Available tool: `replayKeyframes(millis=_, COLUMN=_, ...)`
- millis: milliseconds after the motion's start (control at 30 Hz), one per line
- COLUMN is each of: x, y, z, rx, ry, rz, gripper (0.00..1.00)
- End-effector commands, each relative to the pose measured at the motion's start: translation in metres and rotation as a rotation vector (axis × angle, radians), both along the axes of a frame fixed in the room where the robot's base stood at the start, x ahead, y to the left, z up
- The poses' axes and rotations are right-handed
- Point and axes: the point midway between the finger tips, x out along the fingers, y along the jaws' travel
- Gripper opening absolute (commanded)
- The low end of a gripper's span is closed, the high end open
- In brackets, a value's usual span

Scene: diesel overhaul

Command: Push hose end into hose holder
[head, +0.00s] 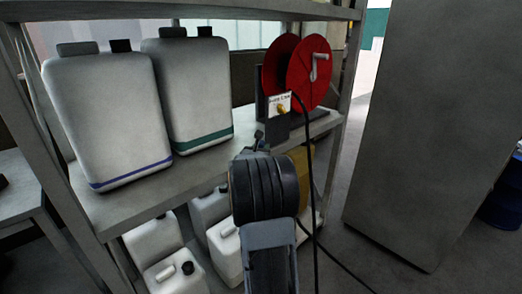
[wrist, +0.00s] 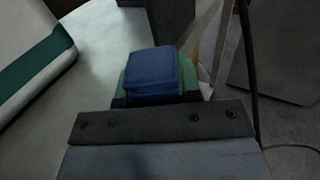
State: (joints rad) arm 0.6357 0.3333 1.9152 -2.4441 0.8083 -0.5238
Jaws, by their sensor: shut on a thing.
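My gripper (wrist: 152,88) is shut on a blue block-like piece (wrist: 151,70), with green jaw parts around it in the wrist view. I cannot tell whether this piece is the hose end. In the head view my gripper (head: 258,142) is small, partly hidden behind my dark wrist, at the shelf's front edge. Just beyond it stands a dark grey block with a white label plate (head: 275,103) and a brass fitting (head: 281,110), apparently the hose holder. A black hose (head: 306,165) runs from beside the plate down to the floor. It also shows in the wrist view (wrist: 247,60).
A red hose reel (head: 296,72) stands behind the holder on the grey shelf (head: 213,160). White canisters (head: 110,120) stand at left, with several more below. A shelf post (head: 345,100) and a tall grey cabinet (head: 440,120) are at right. Floor between them is free except for hose.

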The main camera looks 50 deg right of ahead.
Motion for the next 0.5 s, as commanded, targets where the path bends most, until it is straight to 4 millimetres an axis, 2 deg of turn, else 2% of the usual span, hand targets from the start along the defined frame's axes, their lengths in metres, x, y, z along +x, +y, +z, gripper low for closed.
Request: replayKeyframes(millis=500, x=0.0, y=0.0, z=-0.013, rx=-0.003, ry=-0.003, rz=0.0, gripper=0.0)
